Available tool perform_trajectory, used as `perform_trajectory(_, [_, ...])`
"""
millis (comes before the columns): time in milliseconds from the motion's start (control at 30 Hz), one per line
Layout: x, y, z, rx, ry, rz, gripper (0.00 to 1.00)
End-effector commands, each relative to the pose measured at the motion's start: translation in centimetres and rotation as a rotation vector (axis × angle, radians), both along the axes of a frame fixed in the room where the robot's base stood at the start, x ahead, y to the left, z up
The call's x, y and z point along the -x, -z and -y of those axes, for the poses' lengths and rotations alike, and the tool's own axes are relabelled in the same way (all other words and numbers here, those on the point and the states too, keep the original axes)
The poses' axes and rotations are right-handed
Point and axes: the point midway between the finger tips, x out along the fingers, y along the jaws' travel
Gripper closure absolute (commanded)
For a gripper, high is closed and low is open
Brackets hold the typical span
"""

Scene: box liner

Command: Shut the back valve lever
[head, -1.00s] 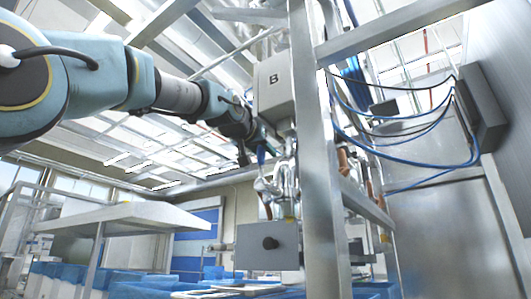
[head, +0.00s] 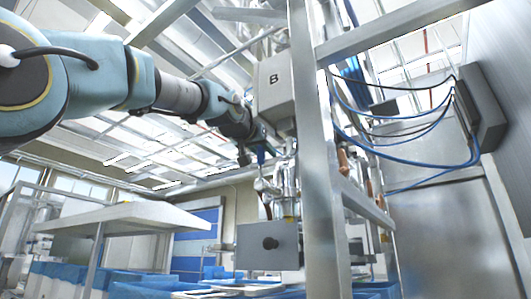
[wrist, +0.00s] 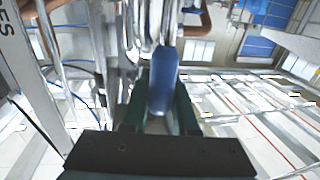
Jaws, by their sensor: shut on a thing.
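The back valve lever has a blue handle (wrist: 163,82), which lies between the two dark green fingers of my gripper (wrist: 158,105) in the wrist view. The fingers are shut on it from both sides. In the head view my gripper (head: 262,146) is at the chrome valve piping (head: 284,184), just below the grey box marked B. A small piece of the blue handle (head: 261,156) shows under the gripper there. The lever's pivot and the far finger cannot be made out clearly in the head view.
A grey box marked B (head: 275,88) hangs close above the gripper. A steel frame post (head: 318,180) stands just right of the valve. A grey box with a black knob (head: 285,247) is below. Blue cables (head: 400,150) hang at right. A white-topped table (head: 125,215) is at left.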

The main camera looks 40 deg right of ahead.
Motion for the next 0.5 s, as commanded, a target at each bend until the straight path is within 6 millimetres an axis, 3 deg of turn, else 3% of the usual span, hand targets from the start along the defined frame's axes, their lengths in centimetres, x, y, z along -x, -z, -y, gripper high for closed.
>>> perform_trajectory(500, [-0.96,-0.01,-0.27,0.022,-0.002,-0.082,1.00])
